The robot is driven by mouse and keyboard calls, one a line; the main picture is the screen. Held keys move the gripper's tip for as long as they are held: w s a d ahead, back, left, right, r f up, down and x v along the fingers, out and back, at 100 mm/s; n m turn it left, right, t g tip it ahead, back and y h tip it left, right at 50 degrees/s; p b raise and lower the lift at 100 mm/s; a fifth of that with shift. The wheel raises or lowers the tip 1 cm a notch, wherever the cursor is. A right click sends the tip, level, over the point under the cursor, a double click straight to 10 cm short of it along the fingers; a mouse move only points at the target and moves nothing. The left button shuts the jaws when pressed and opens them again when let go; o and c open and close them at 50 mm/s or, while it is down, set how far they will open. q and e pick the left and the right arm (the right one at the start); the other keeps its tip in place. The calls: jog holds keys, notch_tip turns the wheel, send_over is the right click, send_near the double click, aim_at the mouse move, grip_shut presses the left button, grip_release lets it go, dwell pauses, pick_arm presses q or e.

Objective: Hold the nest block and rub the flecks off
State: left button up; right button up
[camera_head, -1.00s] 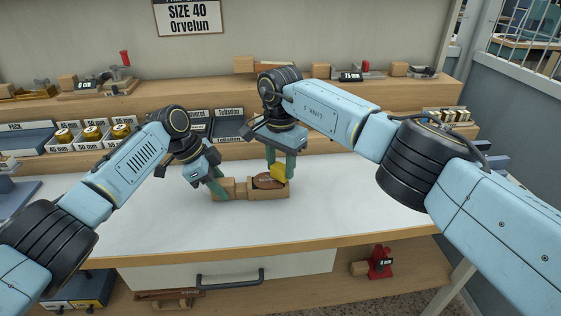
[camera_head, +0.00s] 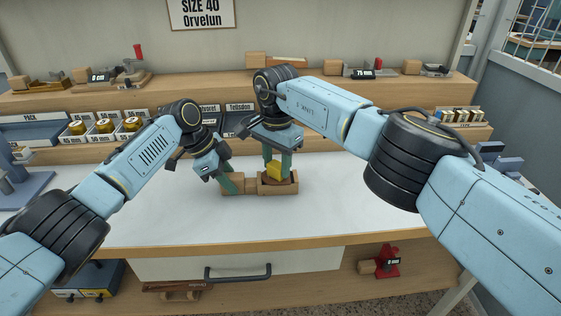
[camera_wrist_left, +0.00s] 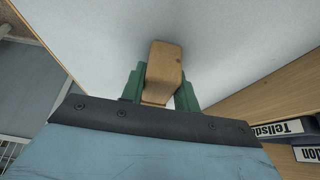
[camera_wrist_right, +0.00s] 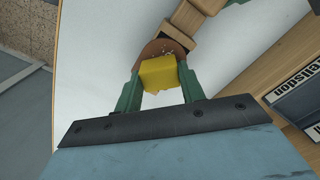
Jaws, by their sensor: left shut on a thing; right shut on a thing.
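The wooden nest block (camera_head: 290,187) sits on the white table top, with a narrower wooden end (camera_head: 233,189) at its left. A brown rounded piece (camera_wrist_right: 150,48) lies in it, with small pale flecks near the yellow block. My left gripper (camera_head: 230,184) is shut on the wooden end, which shows between its green fingers in the left wrist view (camera_wrist_left: 163,75). My right gripper (camera_head: 278,163) is shut on a yellow block (camera_wrist_right: 160,74) and holds it against or just over the brown piece. The yellow block hides part of the brown piece.
A wooden shelf (camera_head: 350,93) with labelled dark trays (camera_head: 240,120) and small cups (camera_head: 105,126) stands behind the work area. A blue-grey stand (camera_head: 25,185) is at the left. The white table top (camera_head: 360,200) is clear around the nest block.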

jog(key=shift+d+f, duration=0.15)
jog(key=shift+d, duration=3.15)
jog(key=shift+a, duration=3.3)
jog(key=shift+d, duration=1.7)
jog(key=shift+d+f, duration=0.1)
jog(key=shift+d, duration=1.5)
notch_tip(320, 180, up, 6)
jog(key=shift+a, duration=0.1)
